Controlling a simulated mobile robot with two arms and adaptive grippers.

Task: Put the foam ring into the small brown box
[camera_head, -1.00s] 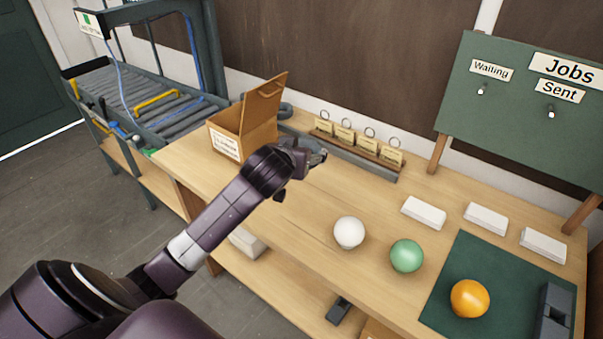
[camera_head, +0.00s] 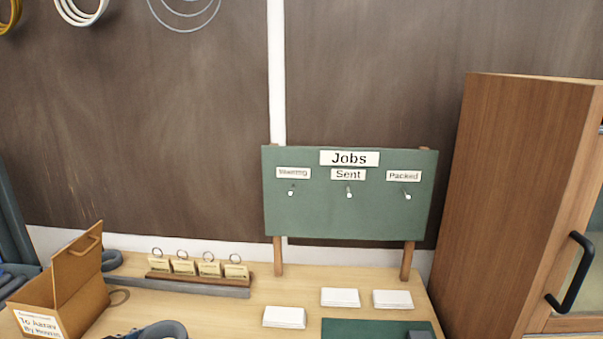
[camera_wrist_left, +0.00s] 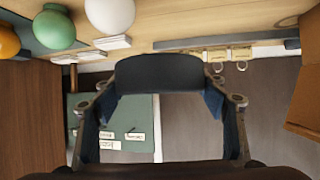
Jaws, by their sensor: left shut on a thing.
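The small brown box (camera_head: 72,290) stands at the left of the bench in the head view, lid raised, with a white label on its front. In the left wrist view its brown card (camera_wrist_left: 306,100) shows at the right edge. My left gripper (camera_wrist_left: 163,98) is shut on a dark grey-blue curved piece, which looks like the foam ring (camera_wrist_left: 160,72). In the head view the ring (camera_head: 172,329) shows only partly at the bottom edge, right of the box and apart from it. The box's inside is mostly hidden. My right gripper is out of view.
A rack of tags (camera_head: 198,266) stands behind, with a grey curved thing (camera_head: 112,259) beside the box. White card stacks (camera_head: 284,317) lie to the right, before the Jobs board (camera_head: 350,215). White and green balls (camera_wrist_left: 54,28) show in the wrist view. A wooden cabinet (camera_head: 520,200) stands far right.

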